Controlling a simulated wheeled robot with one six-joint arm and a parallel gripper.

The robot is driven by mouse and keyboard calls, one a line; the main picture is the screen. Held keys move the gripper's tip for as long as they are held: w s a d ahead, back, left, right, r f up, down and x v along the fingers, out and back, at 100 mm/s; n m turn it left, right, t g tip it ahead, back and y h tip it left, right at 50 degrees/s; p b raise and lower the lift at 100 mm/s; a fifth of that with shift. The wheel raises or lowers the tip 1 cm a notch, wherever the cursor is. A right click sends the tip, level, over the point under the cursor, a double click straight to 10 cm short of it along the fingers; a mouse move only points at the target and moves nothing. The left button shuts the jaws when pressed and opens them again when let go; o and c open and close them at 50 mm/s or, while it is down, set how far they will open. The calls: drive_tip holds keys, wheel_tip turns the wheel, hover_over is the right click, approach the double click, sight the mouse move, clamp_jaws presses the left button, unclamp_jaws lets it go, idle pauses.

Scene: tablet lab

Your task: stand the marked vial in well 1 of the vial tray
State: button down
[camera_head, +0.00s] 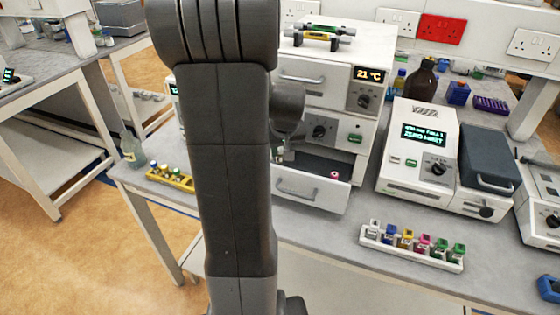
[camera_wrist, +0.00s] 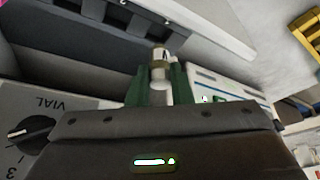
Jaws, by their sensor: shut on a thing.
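My gripper (camera_wrist: 159,82) shows in the wrist view with its two green fingers shut on a small vial (camera_wrist: 158,60). The vial has a pale body and an olive-brown band; I cannot make out its mark. In the head view my arm hides most of the gripper and the held vial. A yellow tray (camera_head: 183,184) with several small vials stands on the bench at the left, partly behind my arm. It appears to be the vial tray; its well numbers cannot be read. A yellow piece (camera_wrist: 305,28) also shows at the wrist view's upper right.
An open drawer (camera_head: 302,194) of the white cabinet holds a pink-capped vial (camera_head: 334,176). A white rack (camera_head: 412,251) of coloured containers stands at the front right. A glass bottle (camera_head: 132,150) stands close to the yellow tray. A white instrument (camera_head: 418,150) sits at the right.

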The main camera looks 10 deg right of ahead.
sight(280, 159)
drive_tip(key=shift+f, duration=1.95)
drive_tip(key=shift+f, duration=0.15)
drive_tip(key=c, duration=1.3)
unclamp_jaws()
drive_tip(key=shift+r+p, duration=0.3)
drive_tip(key=b+v, duration=0.1)
drive_tip(key=v, duration=1)
drive_tip(key=shift+s+r, duration=0.3)
